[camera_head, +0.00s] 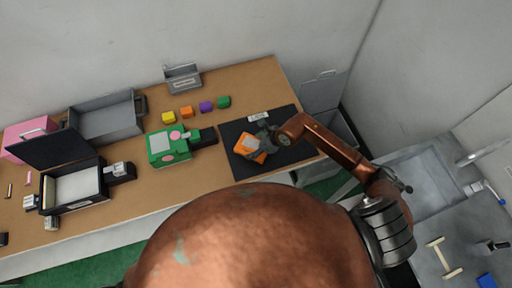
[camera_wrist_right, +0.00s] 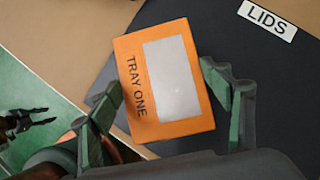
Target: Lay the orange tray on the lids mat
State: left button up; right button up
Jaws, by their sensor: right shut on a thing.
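The orange tray (camera_head: 245,154) is a flat orange piece with a pale grey panel. In the right wrist view the tray (camera_wrist_right: 130,82) reads "TRAY ONE". My right gripper (camera_head: 262,146) is shut on it, with one finger at each side in the wrist view (camera_wrist_right: 170,105). The lids mat (camera_head: 285,121) is a dark sheet with a white "LIDS" label (camera_head: 258,117). The tray appears over the mat's left part; whether it touches the mat I cannot tell. A dark jaw-like part (camera_wrist_right: 25,122) at the wrist view's left edge may be my left gripper.
A green box (camera_head: 168,146) with a black part stands left of the mat. The mat's right part looks clear.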

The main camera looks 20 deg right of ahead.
aim_at(256, 148)
jog(key=shift+w+d+f, duration=0.3)
jog(key=shift+d+f, duration=0.05)
jog(key=shift+f, duration=0.15)
jog(key=shift+w+d+f+p, duration=0.1)
jog(key=shift+f+p, duration=0.25)
jog(key=shift+f, duration=1.3)
jog(key=o, duration=1.3)
jog(key=v, duration=1.2)
jog(key=shift+b, duration=0.3)
